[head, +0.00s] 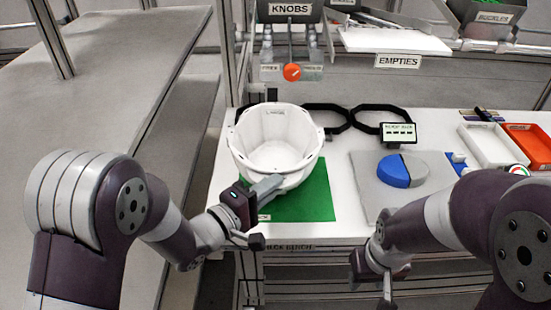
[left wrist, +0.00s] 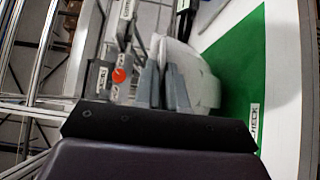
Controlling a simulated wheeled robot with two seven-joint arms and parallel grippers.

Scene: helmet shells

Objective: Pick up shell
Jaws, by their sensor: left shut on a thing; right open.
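A white helmet shell (head: 276,140) stands with its open side up at the back left of the bench, over the rear part of a green mat (head: 312,200). My left gripper (head: 270,184) reaches in from the front left and is shut on the shell's near rim. In the left wrist view the shell (left wrist: 200,78) shows beyond the two grey fingers (left wrist: 165,88), which hide part of it. Whether the shell touches the bench is hard to tell. My right gripper (head: 376,278) is open and empty, low in front of the bench edge.
Two black rings (head: 381,109) lie behind the mat. A grey plate (head: 372,190) with a blue and grey disc (head: 402,171) lies to the right, with a small sign (head: 398,134) behind it. White (head: 490,146) and orange (head: 535,146) trays stand far right. A shelf (head: 395,41) hangs above.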

